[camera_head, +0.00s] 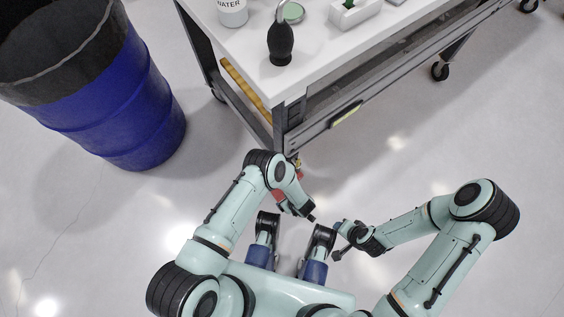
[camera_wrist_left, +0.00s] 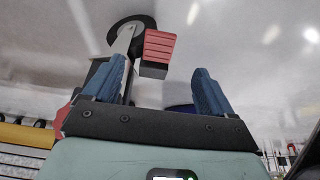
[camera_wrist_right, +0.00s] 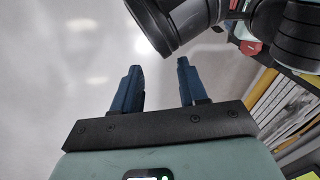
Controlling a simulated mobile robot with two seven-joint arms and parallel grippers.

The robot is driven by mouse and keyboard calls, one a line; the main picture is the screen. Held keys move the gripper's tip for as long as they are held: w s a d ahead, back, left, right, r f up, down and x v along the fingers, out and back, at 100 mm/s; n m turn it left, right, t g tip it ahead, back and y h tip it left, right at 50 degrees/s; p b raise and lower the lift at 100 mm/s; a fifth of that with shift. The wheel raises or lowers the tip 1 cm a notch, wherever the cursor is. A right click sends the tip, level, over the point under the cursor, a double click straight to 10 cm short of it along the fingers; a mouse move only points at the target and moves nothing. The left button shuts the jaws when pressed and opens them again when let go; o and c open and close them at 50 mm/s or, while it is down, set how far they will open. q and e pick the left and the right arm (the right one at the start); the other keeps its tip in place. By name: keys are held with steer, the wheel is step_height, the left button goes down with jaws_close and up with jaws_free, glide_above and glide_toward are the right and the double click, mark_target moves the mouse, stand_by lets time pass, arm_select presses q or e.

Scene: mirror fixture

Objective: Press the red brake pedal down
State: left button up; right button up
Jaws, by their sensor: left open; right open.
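The red brake pedal (camera_wrist_left: 158,48), a ridged red block on a metal arm beside a dark caster wheel (camera_wrist_left: 130,30), shows in the left wrist view. It appears between and beyond the fingertips of my left gripper (camera_wrist_left: 159,66), which is open with nothing held. I cannot tell whether it touches the pedal. In the head view my left gripper (camera_head: 310,217) points down near the cart's near corner, where my arm largely hides the pedal. My right gripper (camera_wrist_right: 158,68) is open and empty; in the head view it (camera_head: 338,240) is right of the left one.
A cart (camera_head: 250,70) with a white top stands ahead, bearing a dark bottle (camera_head: 280,45), a white container (camera_head: 232,12) and other items. A blue barrel (camera_head: 125,110) with a dark upper part stands at the left. The floor at the right is clear.

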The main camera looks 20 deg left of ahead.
mark_target(281, 197)
arm_select(q)
steer(key=b+x, duration=0.5)
steer(key=x, duration=0.4)
steer(key=shift+a+f+b, duration=0.1)
steer(key=shift+f+b, duration=0.25)
steer(key=shift+f, duration=0.05)
steer(key=shift+w+a+f, duration=0.15)
steer(key=shift+f, duration=0.15)
arm_select(e)
steer(key=s+d+f+g, duration=0.2)
steer(key=s+f, duration=0.4)
steer(key=f, duration=0.3)
steer(key=shift+d+f+m, duration=0.4)
steer(key=shift+d, duration=0.1)
